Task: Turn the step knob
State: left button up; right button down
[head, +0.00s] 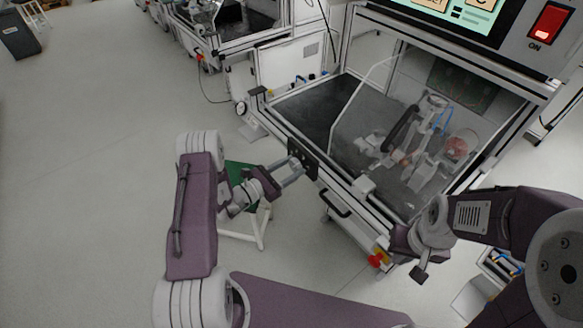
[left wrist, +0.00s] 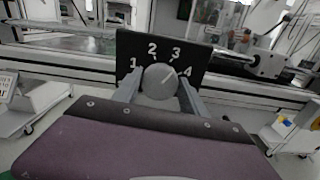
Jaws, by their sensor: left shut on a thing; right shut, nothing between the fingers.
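The step knob (left wrist: 160,82) is a round grey knob on a black panel marked 1, 2, 3 and 4. In the left wrist view its light pointer line aims up and right, between 3 and 4 and nearer 4. The black panel (head: 303,158) sits on the front frame of the test station in the head view; the knob itself is hard to make out there. My left gripper (head: 297,168) reaches the panel, its two fingers on either side of the knob and shut on it. My right gripper (head: 419,274) is shut and empty, apart from the station's front right.
The test station has a dark worktop (head: 306,107), a clear tilted cover, a black handle (head: 335,204) and a red emergency button (head: 376,260). A lit red ON switch (head: 549,25) is at the upper right. A green-topped stool (head: 240,173) stands behind my left arm. Open floor lies left.

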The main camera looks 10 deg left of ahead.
pick_arm(q)
jog(key=shift+n, duration=0.9)
jog(key=o, duration=1.4)
jog(key=v, duration=0.9)
